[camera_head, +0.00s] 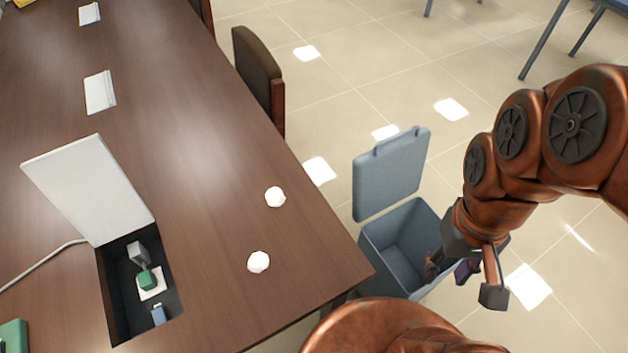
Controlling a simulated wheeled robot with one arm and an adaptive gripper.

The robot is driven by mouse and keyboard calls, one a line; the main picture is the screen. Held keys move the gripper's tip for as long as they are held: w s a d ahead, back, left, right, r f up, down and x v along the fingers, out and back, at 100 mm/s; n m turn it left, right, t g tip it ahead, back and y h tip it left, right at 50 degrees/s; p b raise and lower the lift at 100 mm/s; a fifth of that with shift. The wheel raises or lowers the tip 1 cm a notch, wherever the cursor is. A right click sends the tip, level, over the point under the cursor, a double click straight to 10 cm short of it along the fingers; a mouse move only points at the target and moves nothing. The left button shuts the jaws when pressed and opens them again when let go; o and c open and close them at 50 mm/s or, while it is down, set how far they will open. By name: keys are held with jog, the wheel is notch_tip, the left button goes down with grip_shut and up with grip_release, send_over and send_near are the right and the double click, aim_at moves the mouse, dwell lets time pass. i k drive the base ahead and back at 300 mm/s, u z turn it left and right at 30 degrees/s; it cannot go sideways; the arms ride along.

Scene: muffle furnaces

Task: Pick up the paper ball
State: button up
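Two white paper balls lie on the brown table near its right edge. One paper ball (275,196) is farther back, and the other paper ball (258,262) is nearer the front. My gripper (463,283) is off the table to the right of both balls, in front of the grey bin in the picture. Its fingers are spread apart and no paper ball shows between them. A small dark purple shape shows between the fingers; I cannot tell what it is.
The grey bin (391,232) stands open beside the table (205,175), its lid (391,174) raised. A table box (112,290) with a raised white lid (88,188) is left of the balls. A chair (258,75) stands at the table's far right edge. The tabletop around the balls is clear.

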aim_at(259, 261)
jog(key=u, duration=1.75)
jog(key=k, duration=0.5)
jog(key=u, duration=2.2)
jog(key=k, duration=0.95)
jog(key=z, duration=0.85)
jog(key=i, duration=0.45)
jog(key=u, duration=0.05)
